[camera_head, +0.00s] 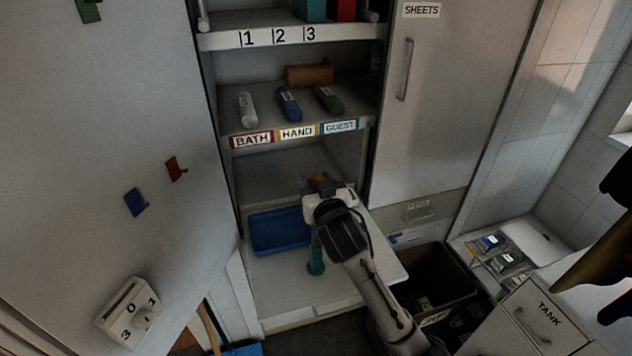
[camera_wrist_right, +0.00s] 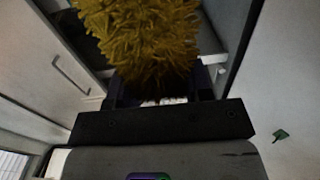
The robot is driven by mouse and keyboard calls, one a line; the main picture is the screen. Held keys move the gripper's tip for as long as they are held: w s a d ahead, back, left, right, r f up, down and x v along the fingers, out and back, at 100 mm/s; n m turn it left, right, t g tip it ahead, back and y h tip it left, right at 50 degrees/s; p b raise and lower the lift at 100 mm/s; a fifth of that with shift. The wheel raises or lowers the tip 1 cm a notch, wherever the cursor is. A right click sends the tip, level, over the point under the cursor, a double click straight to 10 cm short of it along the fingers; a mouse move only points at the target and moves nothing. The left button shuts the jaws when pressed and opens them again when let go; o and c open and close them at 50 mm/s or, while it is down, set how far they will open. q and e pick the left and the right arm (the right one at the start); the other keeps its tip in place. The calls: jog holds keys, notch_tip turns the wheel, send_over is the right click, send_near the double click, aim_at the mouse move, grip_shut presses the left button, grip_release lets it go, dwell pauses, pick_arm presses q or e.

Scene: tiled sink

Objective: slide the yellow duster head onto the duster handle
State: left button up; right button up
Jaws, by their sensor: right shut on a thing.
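The yellow duster head (camera_wrist_right: 140,40) fills the top middle of the right wrist view, fluffy and mustard yellow. My right gripper (camera_wrist_right: 163,92) is shut on it; the fingertips are largely hidden by the fluff. A teal-green upright piece (camera_head: 315,258) stands on the lower shelf just below the gripper. It may be the duster handle or its stand; its upper part is hidden by my wrist. My left gripper is not in view.
A blue tray (camera_head: 279,243) lies left of my gripper on the lower shelf. The shelf labelled BATH, HAND, GUEST (camera_head: 290,136) is above, with rolled items on it. An open box (camera_head: 437,275) stands right of my forearm, near the TANK unit (camera_head: 545,318).

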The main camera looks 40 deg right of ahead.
jog(key=shift+f+b, duration=0.3)
jog(key=shift+f, duration=0.25)
jog(key=shift+f+b, duration=0.5)
jog(key=shift+f, duration=0.3)
jog(key=shift+f+b, duration=0.45)
jog(key=shift+f, duration=0.35)
jog(key=shift+f+b, duration=0.45)
jog(key=shift+f, duration=0.35)
jog(key=shift+f+b, duration=0.55)
jog(key=shift+f, duration=0.35)
jog(key=shift+f+b, duration=0.4)
jog(key=shift+f, duration=0.3)
jog(key=shift+f, duration=0.45)
jog(key=o, duration=1.2)
